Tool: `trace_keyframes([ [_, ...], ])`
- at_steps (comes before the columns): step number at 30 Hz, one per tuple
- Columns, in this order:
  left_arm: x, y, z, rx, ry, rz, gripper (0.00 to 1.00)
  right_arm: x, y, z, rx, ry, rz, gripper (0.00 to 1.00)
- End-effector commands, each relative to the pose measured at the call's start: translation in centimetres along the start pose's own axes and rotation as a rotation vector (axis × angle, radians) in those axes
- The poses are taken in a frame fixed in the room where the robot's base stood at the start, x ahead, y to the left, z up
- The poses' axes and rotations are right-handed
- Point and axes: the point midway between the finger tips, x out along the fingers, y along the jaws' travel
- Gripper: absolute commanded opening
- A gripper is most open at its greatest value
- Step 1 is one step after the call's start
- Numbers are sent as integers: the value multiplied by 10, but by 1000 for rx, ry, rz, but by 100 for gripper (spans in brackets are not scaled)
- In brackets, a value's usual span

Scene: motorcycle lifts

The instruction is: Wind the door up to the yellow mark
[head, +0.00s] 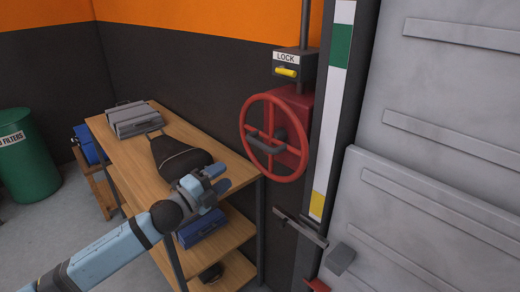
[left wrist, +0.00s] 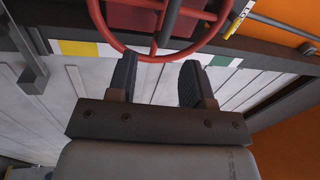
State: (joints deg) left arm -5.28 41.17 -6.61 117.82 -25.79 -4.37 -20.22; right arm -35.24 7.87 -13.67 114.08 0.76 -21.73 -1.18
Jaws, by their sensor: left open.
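A red handwheel (head: 246,128) with a dark grip (head: 265,145) is mounted on a red housing (head: 303,105) beside the door. The grey door (head: 440,150) fills the right side. A vertical strip (head: 329,130) beside it has a green band and a low yellow mark (head: 318,203). The mark also shows in the left wrist view (left wrist: 78,48). My left gripper (head: 219,179) is open and empty, left of and below the wheel. In the left wrist view, the open fingers (left wrist: 160,82) point toward the wheel rim (left wrist: 112,42), apart from it as far as I can tell. My right gripper is not in view.
A box marked LOCK (head: 297,60) with a yellow lever (head: 286,72) sits above the wheel. A wooden bench (head: 125,142) stands at left with a grey case (head: 135,120) and a dark item (head: 180,158). A bracket (head: 340,259) juts out below the yellow mark.

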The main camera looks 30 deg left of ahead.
Motion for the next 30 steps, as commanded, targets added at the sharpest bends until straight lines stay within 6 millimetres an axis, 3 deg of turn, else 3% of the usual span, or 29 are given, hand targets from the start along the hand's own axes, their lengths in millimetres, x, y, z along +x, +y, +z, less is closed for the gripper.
trace_keyframes([
  [3, 7, -15, 4, 67, 18, -24, 46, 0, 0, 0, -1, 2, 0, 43],
  [8, 22, -19, 4, 70, 19, -27, 46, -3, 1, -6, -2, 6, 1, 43],
  [24, 119, -21, 2, 66, 18, -25, 46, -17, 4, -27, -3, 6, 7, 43],
  [30, 139, -19, 2, 66, 17, -23, 46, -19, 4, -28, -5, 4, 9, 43],
])
